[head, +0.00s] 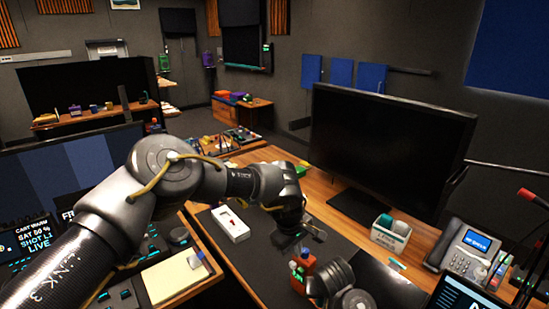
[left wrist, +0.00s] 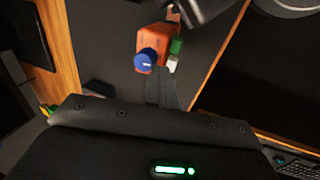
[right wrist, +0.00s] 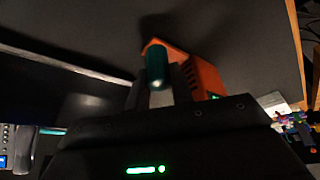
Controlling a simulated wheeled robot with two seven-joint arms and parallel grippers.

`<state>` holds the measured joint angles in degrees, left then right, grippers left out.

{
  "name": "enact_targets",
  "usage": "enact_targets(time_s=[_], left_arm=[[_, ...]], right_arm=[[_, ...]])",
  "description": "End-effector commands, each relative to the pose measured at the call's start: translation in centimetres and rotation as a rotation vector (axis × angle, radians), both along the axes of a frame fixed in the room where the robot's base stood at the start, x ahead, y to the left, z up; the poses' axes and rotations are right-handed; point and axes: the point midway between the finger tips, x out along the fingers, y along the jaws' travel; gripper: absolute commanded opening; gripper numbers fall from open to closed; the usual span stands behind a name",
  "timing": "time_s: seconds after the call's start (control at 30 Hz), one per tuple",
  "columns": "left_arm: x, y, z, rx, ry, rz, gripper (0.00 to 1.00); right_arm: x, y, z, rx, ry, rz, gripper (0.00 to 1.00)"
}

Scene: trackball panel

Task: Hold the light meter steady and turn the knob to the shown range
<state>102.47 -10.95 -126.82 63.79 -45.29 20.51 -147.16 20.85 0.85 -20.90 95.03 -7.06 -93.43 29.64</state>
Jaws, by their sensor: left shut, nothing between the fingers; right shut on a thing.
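The light meter (head: 302,268) is an orange body above the dark desk mat. In the left wrist view the orange body (left wrist: 148,40) carries a round blue knob (left wrist: 144,61), with green and pale parts at its right side. My right gripper (right wrist: 163,80) is shut on the meter, whose orange side (right wrist: 207,78) shows beside the fingers; a teal cylinder stands out in front. My left gripper (head: 305,238) is shut and empty; its fingertips (left wrist: 161,75) are close beside the knob. I cannot tell whether they touch it. The range marking is too small to read.
A white box with a red item (head: 232,226) lies on the mat at left. A large monitor (head: 385,150), a small bin (head: 391,232) and a desk phone (head: 468,250) stand to the right. A yellow notepad (head: 175,276) is at front left. Bare mat lies around the meter.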

Motion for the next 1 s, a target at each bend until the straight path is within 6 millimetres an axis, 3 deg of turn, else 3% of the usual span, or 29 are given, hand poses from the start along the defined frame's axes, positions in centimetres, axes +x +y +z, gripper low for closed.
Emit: enact_targets(time_s=[0.57, 1.0], left_arm=[[-0.2, 0.7, 0.1, -0.001, -0.001, -0.001, 0.0], [-0.2, 0.7, 5.0, -0.001, -0.002, -0.001, 0.0]], right_arm=[[-0.1, 0.0, -0.1, -0.002, 0.003, 0.001, 0.0], [-0.1, 0.0, -0.1, -0.002, 0.003, 0.001, 0.0]])
